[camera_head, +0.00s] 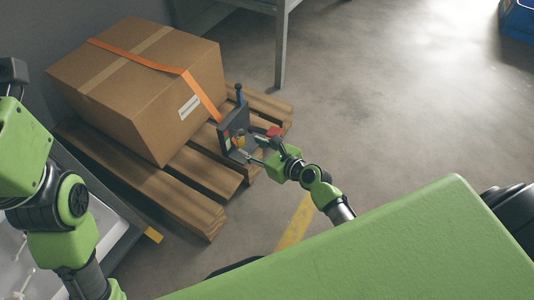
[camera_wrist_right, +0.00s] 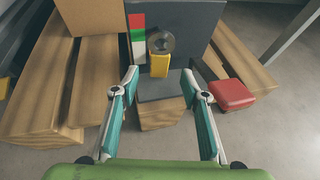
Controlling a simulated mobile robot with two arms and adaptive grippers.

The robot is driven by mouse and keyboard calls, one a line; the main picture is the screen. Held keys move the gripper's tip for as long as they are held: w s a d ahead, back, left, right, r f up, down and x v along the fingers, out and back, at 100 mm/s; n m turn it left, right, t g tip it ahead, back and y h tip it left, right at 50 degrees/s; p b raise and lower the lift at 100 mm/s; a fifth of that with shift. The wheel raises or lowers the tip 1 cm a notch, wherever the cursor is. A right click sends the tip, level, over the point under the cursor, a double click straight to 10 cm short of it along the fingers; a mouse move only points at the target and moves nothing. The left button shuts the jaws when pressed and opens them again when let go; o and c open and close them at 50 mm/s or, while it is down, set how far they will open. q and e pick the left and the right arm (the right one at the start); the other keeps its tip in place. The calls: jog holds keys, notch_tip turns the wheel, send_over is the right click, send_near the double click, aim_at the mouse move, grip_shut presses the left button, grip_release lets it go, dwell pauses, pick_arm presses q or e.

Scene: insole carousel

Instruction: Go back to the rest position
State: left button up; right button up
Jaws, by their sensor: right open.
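My right gripper (camera_head: 254,157) is in the middle of the head view, in front of a small dark grey device (camera_head: 232,128) at the pallet's edge. In the right wrist view the gripper (camera_wrist_right: 160,76) is open, with teal-padded fingers apart and nothing gripped. Between and beyond the fingertips is a yellow block (camera_wrist_right: 159,66) with a round grey part on top, before the dark upright panel (camera_wrist_right: 190,25). Whether the fingers touch anything is hard to tell. My left arm shows at the left of the head view; its gripper is not visible.
A cardboard box (camera_head: 150,85) with an orange strap sits on a wooden pallet (camera_head: 195,205). A red pad (camera_wrist_right: 230,95) is right of the fingers.

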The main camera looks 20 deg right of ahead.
jog(key=v, duration=0.8)
jog(key=shift+s+r, duration=0.15)
